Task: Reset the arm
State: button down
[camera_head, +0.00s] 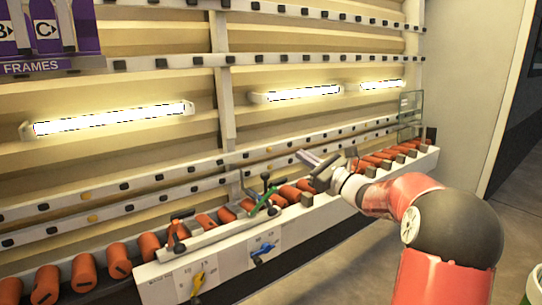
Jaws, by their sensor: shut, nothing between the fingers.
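My arm, red with a dark joint, reaches in from the lower right. My gripper (308,160) is shut and empty at the middle of the view, pointing left, in front of the rail and above or near the row of orange rollers (288,193). I cannot tell the exact gap between it and the rollers. A small green part (264,203) shows just left of and below the gripper, among dark fittings on the washer's conveyor.
The white control panel (215,270) with a yellow knob (198,283) and a blue knob (263,253) stands below the rollers. Lit lamps (110,119) line the back wall. A glass panel (410,113) stands at the far end. Grey floor (335,270) is open in front.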

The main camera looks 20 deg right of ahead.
jog(key=s+a+f+n+g, duration=0.3)
jog(key=s+a+n+g, duration=0.3)
jog(key=a, duration=0.4)
jog(key=s+a+f+n+g, duration=0.35)
jog(key=s+a+n, duration=0.25)
jog(key=s+a, duration=0.3)
jog(key=s+a+f+n+g+h, duration=0.1)
jog(key=s+f+n+g+h, duration=0.2)
jog(key=s, duration=0.4)
jog(key=s+a+f+n+g+h, duration=0.1)
jog(key=s+f+n+h, duration=0.15)
jog(key=s+n, duration=0.3)
jog(key=s+d+f+n+t+h, duration=0.1)
jog(key=s+d+n+h, duration=0.4)
jog(key=s, duration=0.5)
jog(key=shift+s+d+f+n, duration=0.15)
jog(key=shift+d+f+n, duration=0.55)
jog(key=shift+d, duration=0.25)
jog(key=shift+r, duration=0.1)
